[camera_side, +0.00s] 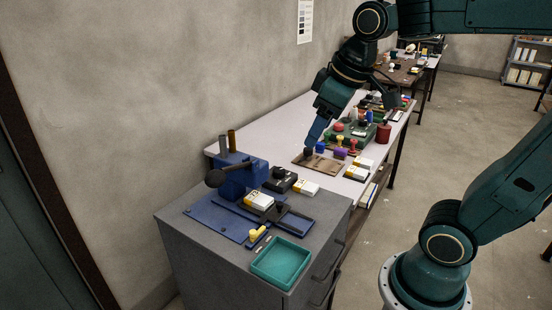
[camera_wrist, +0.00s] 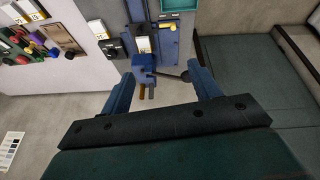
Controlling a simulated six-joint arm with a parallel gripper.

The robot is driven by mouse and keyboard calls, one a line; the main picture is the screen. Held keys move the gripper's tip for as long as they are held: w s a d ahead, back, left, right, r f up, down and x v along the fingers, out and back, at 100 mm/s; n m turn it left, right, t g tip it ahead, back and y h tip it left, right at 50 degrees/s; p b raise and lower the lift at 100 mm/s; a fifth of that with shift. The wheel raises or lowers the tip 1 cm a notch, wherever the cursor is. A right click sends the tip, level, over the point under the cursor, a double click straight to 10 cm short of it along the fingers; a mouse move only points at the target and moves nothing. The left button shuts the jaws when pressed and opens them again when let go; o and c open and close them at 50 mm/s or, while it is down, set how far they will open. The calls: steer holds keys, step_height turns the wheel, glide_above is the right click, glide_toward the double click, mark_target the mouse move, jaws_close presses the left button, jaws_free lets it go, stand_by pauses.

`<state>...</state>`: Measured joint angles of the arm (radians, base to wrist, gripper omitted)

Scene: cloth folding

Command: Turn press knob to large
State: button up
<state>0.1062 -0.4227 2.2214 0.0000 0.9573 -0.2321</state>
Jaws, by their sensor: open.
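The blue press (camera_side: 236,180) stands on the grey cabinet, with a black ball-ended lever (camera_side: 215,178) at its left. It also shows in the wrist view (camera_wrist: 145,62), ahead of and between my finger tips. A small dark box with a black round knob (camera_side: 279,173) sits beside the press; the wrist view shows this dark box (camera_wrist: 112,48) too. I cannot make out any size marking. My gripper (camera_side: 311,146) is over the white table, right of the press in the side view. In the wrist view its fingers (camera_wrist: 163,82) are wide apart with nothing gripped.
A teal tray (camera_side: 281,262) stands at the cabinet's front. White-and-yellow boxes (camera_side: 305,188) lie near the press. A wooden board (camera_side: 320,163) and several colourful stamps (camera_side: 340,152) lie on the white table (camera_side: 285,125). Two upright posts (camera_side: 232,140) rise behind the press.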

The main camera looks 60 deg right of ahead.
steer(key=w+d+n+g, duration=0.1)
steer(key=w+d, duration=0.4)
steer(key=w, duration=0.4)
steer(key=n+g, duration=0.3)
steer(key=n, duration=0.1)
glide_above(280, 170)
step_height(280, 170, down, 17)
steer(key=shift+w+f, duration=0.1)
steer(key=shift+f, duration=0.1)
step_height(280, 170, down, 14)
steer(key=shift+r, duration=0.1)
steer(key=c, duration=1)
